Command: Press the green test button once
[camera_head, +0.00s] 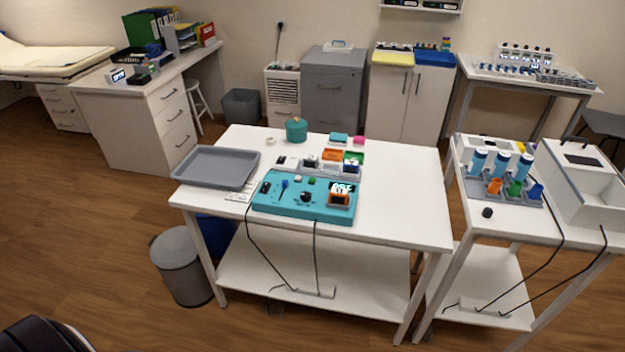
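A teal test device (275,205) lies on the white table (400,190) in the middle of the view. A small green button (312,181) appears on its top face near the back edge. A blue lever (284,186), a black knob (306,197) and an orange-framed part (340,198) also sit on the device. Whether the button is pressed is too small to tell. Neither of my grippers is in view.
A grey tray (216,167) lies left of the device. A rack with small modules, a teal round pot (296,130) and small blocks stand behind it. Black cables hang over the table's front edge. A grey bin (180,265) stands left; a second bench (520,225) stands right.

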